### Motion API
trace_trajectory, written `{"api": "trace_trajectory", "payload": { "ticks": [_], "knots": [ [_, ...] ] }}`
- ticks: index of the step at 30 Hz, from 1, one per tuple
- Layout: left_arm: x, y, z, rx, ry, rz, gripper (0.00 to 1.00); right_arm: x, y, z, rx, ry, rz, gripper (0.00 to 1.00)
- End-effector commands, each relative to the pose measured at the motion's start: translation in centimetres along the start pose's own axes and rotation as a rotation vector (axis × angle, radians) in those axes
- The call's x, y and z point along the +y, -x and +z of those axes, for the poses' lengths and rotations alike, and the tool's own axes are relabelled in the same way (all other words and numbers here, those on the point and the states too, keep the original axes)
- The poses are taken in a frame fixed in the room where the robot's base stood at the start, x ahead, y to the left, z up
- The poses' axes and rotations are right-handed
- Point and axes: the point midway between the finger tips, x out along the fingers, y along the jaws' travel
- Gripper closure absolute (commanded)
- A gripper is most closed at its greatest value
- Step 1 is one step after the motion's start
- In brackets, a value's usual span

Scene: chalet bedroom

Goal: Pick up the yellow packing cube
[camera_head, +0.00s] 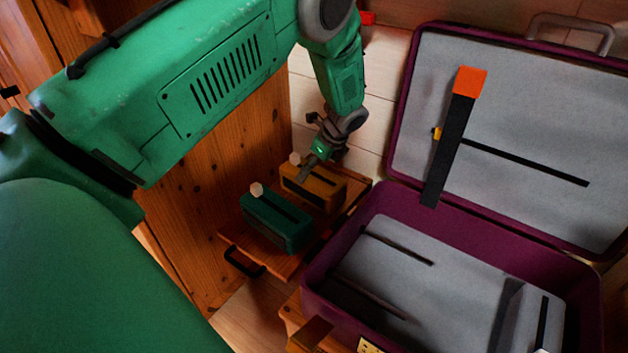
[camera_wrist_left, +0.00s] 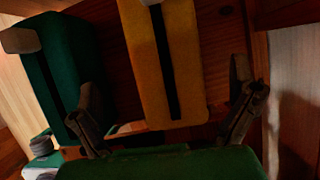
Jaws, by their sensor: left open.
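The yellow packing cube (camera_head: 316,187) lies on a wooden tray-like surface, with a dark strip along its top and a pale tab at its left end. In the left wrist view the yellow packing cube (camera_wrist_left: 182,62) lies between and ahead of my open fingers. My left gripper (camera_head: 318,160) is just above the cube in the head view. Contact with the cube cannot be told. My right gripper does not show.
A green packing cube (camera_head: 277,220) lies close beside the yellow one; it also shows in the left wrist view (camera_wrist_left: 52,75). An open purple suitcase (camera_head: 455,215) with grey lining stands at the right. The wooden surface (camera_head: 262,250) has a dark handle at its front.

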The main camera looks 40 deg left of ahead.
Motion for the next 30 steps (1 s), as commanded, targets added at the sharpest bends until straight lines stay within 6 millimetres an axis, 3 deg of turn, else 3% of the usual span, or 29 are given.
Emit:
{"api": "trace_trajectory", "payload": {
  "ticks": [8,15,23,28,30],
  "knots": [
    [-0.3,-1.8,-0.2,-0.002,0.001,-0.001,0.0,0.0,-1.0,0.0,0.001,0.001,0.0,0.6],
    [-0.8,-5.4,-0.3,-0.002,0.001,0.001,0.0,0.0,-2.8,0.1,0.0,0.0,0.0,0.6],
    [-0.8,-5.7,-0.1,-0.001,0.001,-0.001,0.0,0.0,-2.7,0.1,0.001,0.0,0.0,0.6],
    [-0.8,-5.7,-0.1,-0.001,0.001,-0.001,0.54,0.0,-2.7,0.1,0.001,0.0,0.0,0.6],
    [-0.8,-5.6,-0.2,-0.002,0.0,-0.001,0.54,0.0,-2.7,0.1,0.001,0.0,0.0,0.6]
  ]
}}
